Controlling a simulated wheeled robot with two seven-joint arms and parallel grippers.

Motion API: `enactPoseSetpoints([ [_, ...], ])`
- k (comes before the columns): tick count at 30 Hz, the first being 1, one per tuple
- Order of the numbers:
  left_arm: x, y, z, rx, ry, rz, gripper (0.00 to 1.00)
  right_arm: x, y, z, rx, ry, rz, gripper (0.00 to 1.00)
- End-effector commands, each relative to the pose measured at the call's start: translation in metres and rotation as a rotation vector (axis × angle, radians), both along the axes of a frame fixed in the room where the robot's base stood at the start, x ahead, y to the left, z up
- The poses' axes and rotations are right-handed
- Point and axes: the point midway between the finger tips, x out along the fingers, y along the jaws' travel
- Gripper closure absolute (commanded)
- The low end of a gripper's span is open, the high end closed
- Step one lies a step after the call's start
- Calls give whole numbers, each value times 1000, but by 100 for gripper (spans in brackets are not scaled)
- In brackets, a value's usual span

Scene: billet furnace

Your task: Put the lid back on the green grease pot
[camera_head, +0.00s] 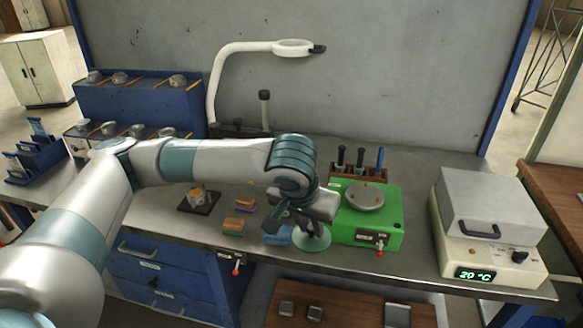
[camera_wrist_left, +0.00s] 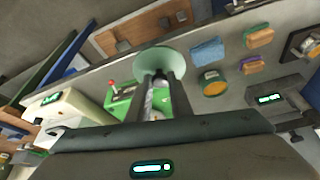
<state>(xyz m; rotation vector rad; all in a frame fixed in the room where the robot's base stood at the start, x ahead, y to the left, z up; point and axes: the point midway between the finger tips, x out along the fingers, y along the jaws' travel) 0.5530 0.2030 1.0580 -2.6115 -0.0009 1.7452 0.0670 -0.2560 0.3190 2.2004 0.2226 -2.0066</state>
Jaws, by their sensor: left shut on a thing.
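My left gripper (camera_head: 316,226) is shut on the lid (camera_head: 312,243), a pale green round disc. In the left wrist view the lid (camera_wrist_left: 160,62) sits at the tips of the two fingers (camera_wrist_left: 160,82), and its grip point is hidden between them. It appears near the bench's front edge; its exact height I cannot tell. The grease pot (camera_wrist_left: 215,84), a small round green pot with an orange-brown inside, stands uncovered, to the right of the lid in the wrist view. In the head view the pot is hidden behind my gripper and arm. My right gripper is not in view.
A blue cloth (camera_head: 277,236) lies beside the lid. Two brown-topped blocks (camera_head: 244,203) (camera_head: 234,227) lie left of it. A green box with a round plate (camera_head: 388,230) stands close to my gripper's right. A tool rack (camera_head: 358,170) stands behind it, a white heater (camera_head: 490,225) far right.

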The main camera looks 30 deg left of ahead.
Motion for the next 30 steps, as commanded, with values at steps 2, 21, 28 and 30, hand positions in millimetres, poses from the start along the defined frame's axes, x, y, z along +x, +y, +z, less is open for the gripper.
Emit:
enactPoseSetpoints([
  [2,0,0,0,0,0,0,100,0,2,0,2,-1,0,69],
  [21,18,57,3,-18,6,205,100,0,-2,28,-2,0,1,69],
  [28,25,97,1,-17,7,334,100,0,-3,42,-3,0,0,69],
  [30,27,108,1,-15,6,367,100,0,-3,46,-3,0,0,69],
])
